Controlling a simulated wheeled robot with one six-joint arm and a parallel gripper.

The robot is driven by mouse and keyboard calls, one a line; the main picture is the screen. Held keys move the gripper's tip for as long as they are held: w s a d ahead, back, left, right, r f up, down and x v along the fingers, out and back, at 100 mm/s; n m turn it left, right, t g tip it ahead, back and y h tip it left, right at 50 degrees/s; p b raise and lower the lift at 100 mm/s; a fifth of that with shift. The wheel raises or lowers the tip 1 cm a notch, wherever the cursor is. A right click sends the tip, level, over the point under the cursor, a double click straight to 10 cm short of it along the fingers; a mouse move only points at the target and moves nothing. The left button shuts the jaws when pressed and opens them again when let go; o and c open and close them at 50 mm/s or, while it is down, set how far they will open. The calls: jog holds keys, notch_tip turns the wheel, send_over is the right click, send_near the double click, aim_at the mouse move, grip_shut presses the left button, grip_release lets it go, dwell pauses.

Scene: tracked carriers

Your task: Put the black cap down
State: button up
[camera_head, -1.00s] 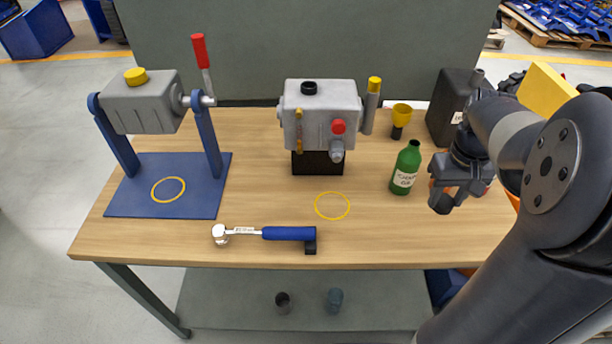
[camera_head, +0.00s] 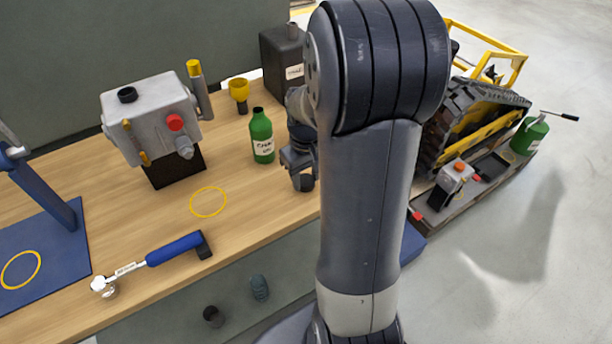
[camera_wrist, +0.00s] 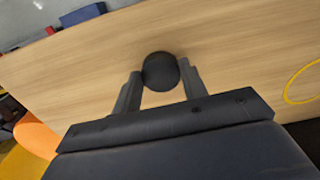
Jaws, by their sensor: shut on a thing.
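The black cap (camera_wrist: 161,71) shows in the wrist view as a dark round piece between the two fingers. My gripper (camera_wrist: 160,80) is shut on it, with the wooden bench top (camera_wrist: 90,65) below. In the head view my gripper (camera_head: 303,178) hangs over the right end of the bench, to the right of the green bottle.
A green bottle (camera_head: 262,137), a yellow funnel (camera_head: 239,92) and a dark canister (camera_head: 281,58) stand near my gripper. A grey gearbox (camera_head: 150,110) stands further left. A yellow ring (camera_head: 208,202) marks clear bench. A torque wrench (camera_head: 160,255) lies at the front edge.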

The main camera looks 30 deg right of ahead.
aim_at(306, 181)
jog(key=shift+f, duration=0.1)
jog(key=shift+f, duration=0.1)
jog(key=o, duration=0.9)
jog(key=shift+o, duration=0.2)
notch_tip(306, 181, up, 12)
jog(key=p, duration=0.1)
